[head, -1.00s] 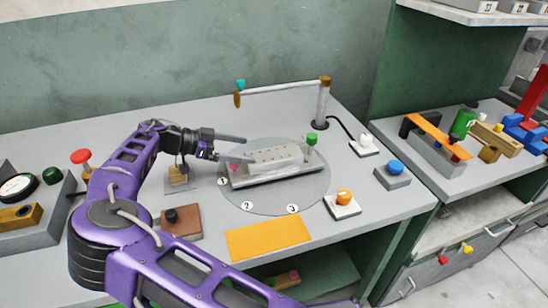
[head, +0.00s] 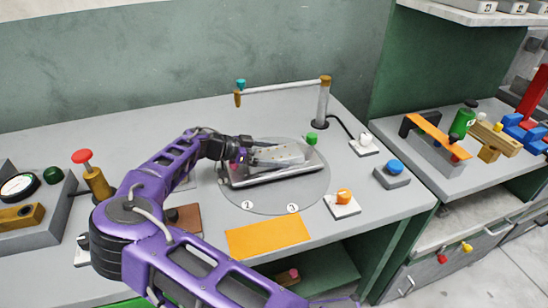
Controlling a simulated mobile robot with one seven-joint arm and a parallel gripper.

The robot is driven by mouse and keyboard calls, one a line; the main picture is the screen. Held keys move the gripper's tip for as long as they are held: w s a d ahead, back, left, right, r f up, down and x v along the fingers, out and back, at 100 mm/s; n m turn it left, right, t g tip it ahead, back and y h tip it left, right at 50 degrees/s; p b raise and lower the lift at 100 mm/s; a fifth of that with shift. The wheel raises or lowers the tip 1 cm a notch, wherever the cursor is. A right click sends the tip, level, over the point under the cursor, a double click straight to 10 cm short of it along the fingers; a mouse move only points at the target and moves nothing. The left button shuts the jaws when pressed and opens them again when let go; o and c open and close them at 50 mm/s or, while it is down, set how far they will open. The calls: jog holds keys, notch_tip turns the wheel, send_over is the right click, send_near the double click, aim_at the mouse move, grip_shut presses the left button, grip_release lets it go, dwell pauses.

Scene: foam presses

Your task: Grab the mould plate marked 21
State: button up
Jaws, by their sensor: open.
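A light grey block-shaped plate with small holes (head: 283,153) lies on a grey tray (head: 255,179) on the round turntable (head: 296,200). No number is readable on this plate. My gripper (head: 287,154) reaches in from the left with its jaws open. Its fingers lie along the plate, one at the far side and one at the near side; I cannot tell whether they touch it. Several grey plates with dark number labels (head: 510,6) sit on the upper right shelf, cut by the picture's top edge; their numbers are too small to read surely.
A post with a horizontal bar (head: 323,101) stands behind the turntable. Green (head: 311,138), white (head: 365,139), blue (head: 394,167) and orange (head: 343,195) knobs are around it. An orange mat (head: 268,236) lies in front. A red-topped lever (head: 82,157) stands at the left.

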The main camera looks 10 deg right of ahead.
grip_shut()
jog(key=shift+r, duration=0.1)
dwell(0.4)
